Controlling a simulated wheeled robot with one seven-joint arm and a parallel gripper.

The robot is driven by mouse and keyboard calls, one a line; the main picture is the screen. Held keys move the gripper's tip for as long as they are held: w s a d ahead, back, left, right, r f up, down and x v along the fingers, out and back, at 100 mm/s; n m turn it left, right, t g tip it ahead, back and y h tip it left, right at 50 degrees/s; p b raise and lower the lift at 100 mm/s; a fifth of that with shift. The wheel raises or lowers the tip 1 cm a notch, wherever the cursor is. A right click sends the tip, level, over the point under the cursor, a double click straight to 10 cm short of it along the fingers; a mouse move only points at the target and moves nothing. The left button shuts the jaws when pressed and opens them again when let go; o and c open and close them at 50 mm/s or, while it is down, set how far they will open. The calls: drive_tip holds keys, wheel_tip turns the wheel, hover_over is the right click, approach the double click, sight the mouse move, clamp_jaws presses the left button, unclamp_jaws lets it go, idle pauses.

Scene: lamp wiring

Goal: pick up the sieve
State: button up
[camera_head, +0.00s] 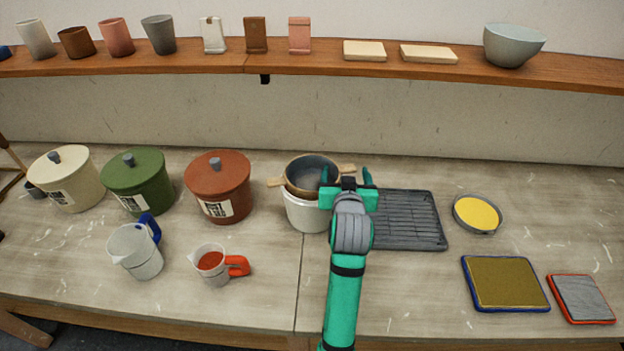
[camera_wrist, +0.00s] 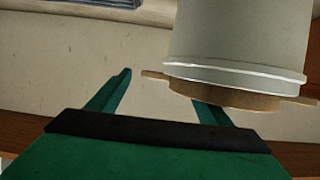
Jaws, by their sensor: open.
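The sieve appears to be the dark bowl with a tan-brown rim and two flat wooden handles (camera_head: 298,184). It sits in the mouth of a white pot (camera_head: 305,215) at the middle of the table. In the wrist view, the pot (camera_wrist: 240,40) appears upside down, with the brown rim and handles (camera_wrist: 235,95) below it. My teal gripper (camera_head: 346,177) is open and empty at the right side of the sieve. The right handle lies between its fingers in the head view. The wrist view shows the spread fingers (camera_wrist: 163,90) near that handle; I cannot tell whether they touch it.
A dark wire rack (camera_head: 410,220) lies just right of my gripper. Lidded red (camera_head: 218,187), green and cream canisters stand left. Two jugs (camera_head: 137,250) stand at front left. A yellow-filled round dish (camera_head: 477,214) and two flat trays lie right. A shelf (camera_head: 300,66) runs above.

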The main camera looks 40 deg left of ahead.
drive_tip(key=shift+w+a+f, duration=0.1)
drive_tip(key=shift+w, duration=0.05)
drive_tip(key=c, duration=1.1)
drive_tip(key=shift+c, duration=0.4)
